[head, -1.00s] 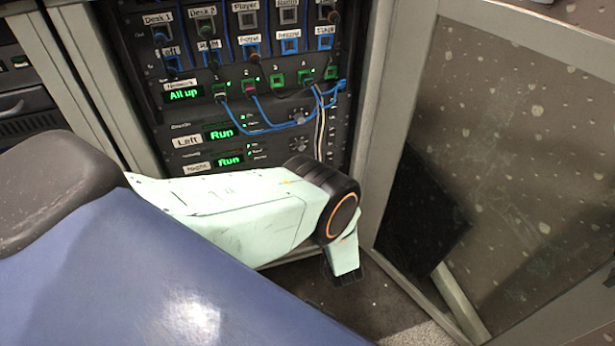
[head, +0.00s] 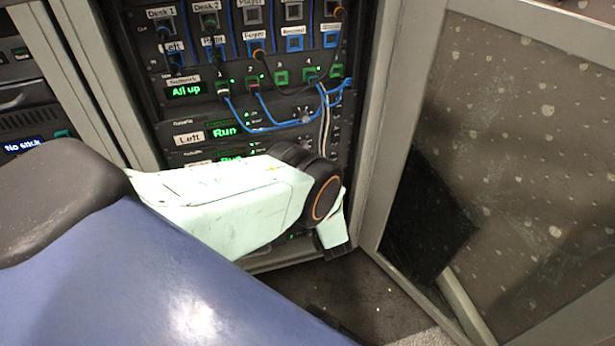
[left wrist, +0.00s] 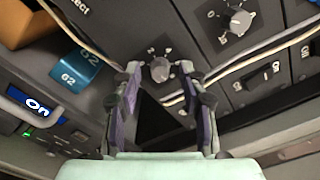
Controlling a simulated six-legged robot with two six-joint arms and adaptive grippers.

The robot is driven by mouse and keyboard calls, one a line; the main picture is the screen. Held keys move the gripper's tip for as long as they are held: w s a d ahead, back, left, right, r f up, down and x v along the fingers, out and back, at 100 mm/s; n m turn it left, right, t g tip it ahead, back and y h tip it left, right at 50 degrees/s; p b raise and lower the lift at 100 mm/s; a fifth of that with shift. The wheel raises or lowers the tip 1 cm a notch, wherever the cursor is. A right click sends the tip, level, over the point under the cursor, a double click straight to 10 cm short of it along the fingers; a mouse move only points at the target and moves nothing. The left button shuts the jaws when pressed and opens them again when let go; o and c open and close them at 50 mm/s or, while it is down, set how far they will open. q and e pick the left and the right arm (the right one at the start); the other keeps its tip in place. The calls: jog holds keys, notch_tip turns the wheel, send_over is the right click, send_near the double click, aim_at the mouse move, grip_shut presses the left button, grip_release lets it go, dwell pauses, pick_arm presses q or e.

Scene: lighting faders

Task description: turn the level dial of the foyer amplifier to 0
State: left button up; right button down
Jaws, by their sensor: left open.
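In the left wrist view a small grey round dial (left wrist: 160,69) with a pointer sits on a dark panel, with white marks around it. My left gripper (left wrist: 159,76) is open, with its two fingertips on either side of this dial. I cannot tell whether the fingers touch it, and its setting is too small to read. A second grey dial (left wrist: 240,21) sits further up and right, near an "On" mark. No foyer amplifier label is readable. In the head view my left arm covers the lower part of the rack, and the gripper is mostly hidden.
White cables (left wrist: 245,62) cross the panel close to my fingers. A blue block (left wrist: 76,71) marked 02 and a lit "On" display (left wrist: 30,101) lie left. In the head view the rack (head: 352,105) carries patch cables (head: 265,128); an open door panel (head: 530,150) stands right.

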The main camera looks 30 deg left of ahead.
pick_arm(q)
jog(key=shift+c, duration=0.3)
grip_shut()
jog(key=shift+n, duration=0.3)
jog(key=m, duration=2.9)
jog(key=shift+s+m+p, duration=0.15)
jog(key=shift+m+p, duration=0.15)
dwell(1.0)
dwell(0.4)
